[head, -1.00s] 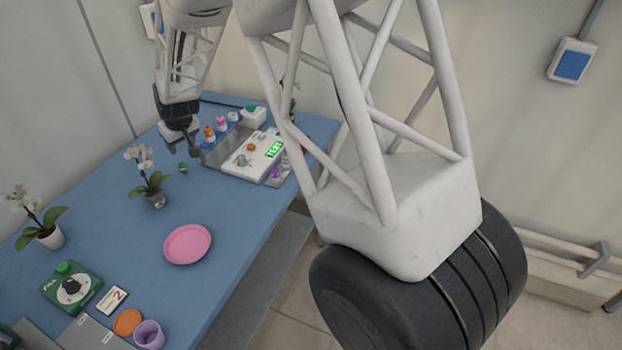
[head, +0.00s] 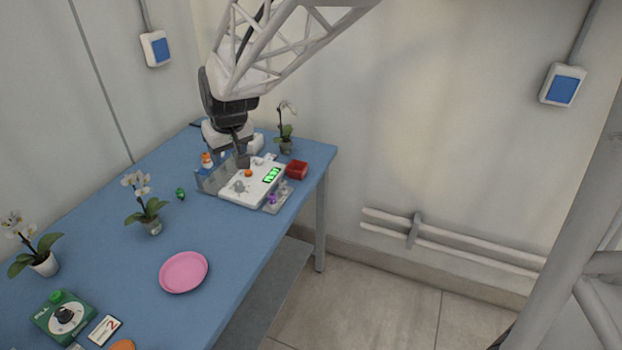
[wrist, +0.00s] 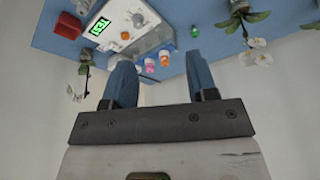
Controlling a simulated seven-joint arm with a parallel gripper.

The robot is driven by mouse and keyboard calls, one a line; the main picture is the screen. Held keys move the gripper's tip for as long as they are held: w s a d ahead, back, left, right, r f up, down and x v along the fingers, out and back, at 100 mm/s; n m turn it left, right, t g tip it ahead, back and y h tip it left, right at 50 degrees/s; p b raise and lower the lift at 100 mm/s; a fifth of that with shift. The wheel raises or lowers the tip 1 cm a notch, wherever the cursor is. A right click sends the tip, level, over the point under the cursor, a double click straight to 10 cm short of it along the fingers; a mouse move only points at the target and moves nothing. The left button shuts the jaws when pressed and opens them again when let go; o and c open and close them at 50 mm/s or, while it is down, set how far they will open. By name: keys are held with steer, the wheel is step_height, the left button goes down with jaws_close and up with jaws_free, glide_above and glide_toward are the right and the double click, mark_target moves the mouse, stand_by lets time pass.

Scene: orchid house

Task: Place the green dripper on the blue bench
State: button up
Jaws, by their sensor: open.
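A small green thing (head: 180,194), which looks like the green dripper, lies on the blue bench (head: 215,240) left of the white device in the head view. It also shows near the top of the wrist view (wrist: 195,31). My gripper (head: 243,160) is above the far side of the white device, apart from the green thing. In the wrist view my gripper's two blue fingers (wrist: 161,80) are spread, with nothing held between them. The arm hides part of the row of small bottles behind the device.
The white device (head: 252,184) has a lit green display. An orange-topped bottle (head: 207,160), a red box (head: 297,170) and an orchid (head: 286,140) stand near it. A second orchid (head: 150,215) and a pink plate (head: 184,272) are nearer. Bare bench lies between.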

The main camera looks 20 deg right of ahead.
steer(key=s+d+r+m, duration=0.1)
steer(key=s+d, duration=0.3)
steer(key=s, duration=0.6)
steer(key=s+d+r+m+h, duration=0.1)
steer(key=s+d, duration=0.3)
steer(key=s, duration=0.6)
steer(key=s+d+m+g, duration=0.1)
steer(key=s+d, duration=0.2)
steer(key=s, duration=0.7)
steer(key=shift+s+d+r, duration=0.2)
steer(key=shift+d+r, duration=0.2)
